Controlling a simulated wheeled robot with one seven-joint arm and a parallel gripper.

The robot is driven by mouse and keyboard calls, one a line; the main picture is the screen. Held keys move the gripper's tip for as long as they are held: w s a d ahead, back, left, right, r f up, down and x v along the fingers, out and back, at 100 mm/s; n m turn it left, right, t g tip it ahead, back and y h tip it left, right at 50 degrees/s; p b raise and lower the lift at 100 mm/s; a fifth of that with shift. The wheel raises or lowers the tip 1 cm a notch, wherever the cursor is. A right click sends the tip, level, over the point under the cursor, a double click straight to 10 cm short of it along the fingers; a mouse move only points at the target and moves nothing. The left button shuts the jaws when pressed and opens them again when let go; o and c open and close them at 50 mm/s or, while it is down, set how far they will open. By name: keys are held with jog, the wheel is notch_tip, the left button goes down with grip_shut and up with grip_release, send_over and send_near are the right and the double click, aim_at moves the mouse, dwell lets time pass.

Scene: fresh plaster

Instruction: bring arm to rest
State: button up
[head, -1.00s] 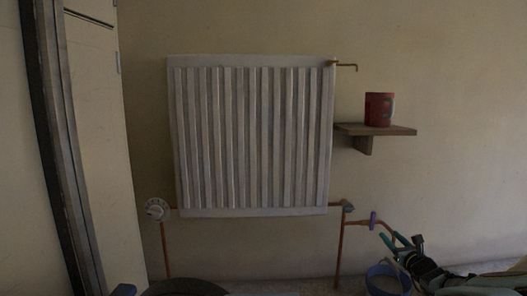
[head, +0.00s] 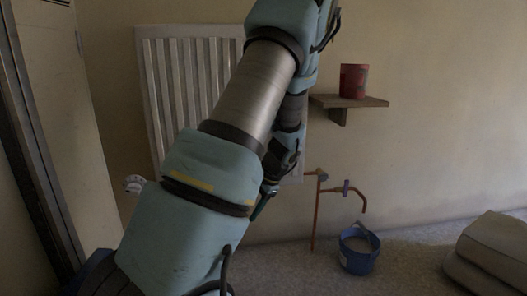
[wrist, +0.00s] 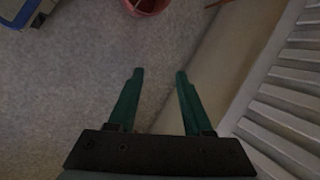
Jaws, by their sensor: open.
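My arm, pale teal with a bare metal section, rises across the middle of the head view and folds back down behind itself. My gripper (wrist: 160,72) shows in the wrist view with its two dark green fingers apart and nothing between them. It points down past the wall over bare floor, with the radiator (wrist: 290,85) close on the right. In the head view the gripper is mostly hidden behind the arm; only a dark green part shows by the arm's right edge. The radiator (head: 160,100) is partly covered by the arm there.
A blue bucket (head: 357,262) stands on the floor below a copper pipe (head: 317,215) with a valve. A wooden shelf (head: 365,102) holds a red pot (head: 354,80). Grey stacked sacks (head: 490,255) lie at right. A reddish container (wrist: 147,6) shows at the wrist view's top edge.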

jog(key=s+a+r+n+h+p, duration=0.1)
jog(key=s+r+n+h, duration=0.2)
jog(key=s+r+n, duration=0.45)
jog(key=s+a+r+n+h+p, duration=0.15)
jog(key=s+r, duration=0.25)
jog(key=s, duration=0.6)
notch_tip(320, 180, up, 38)
jog(key=p, duration=3.7)
jog(key=shift+w+a+h, duration=0.15)
jog(key=shift+w+h, duration=0.05)
jog(key=shift+h, duration=0.15)
jog(key=shift+f, duration=0.1)
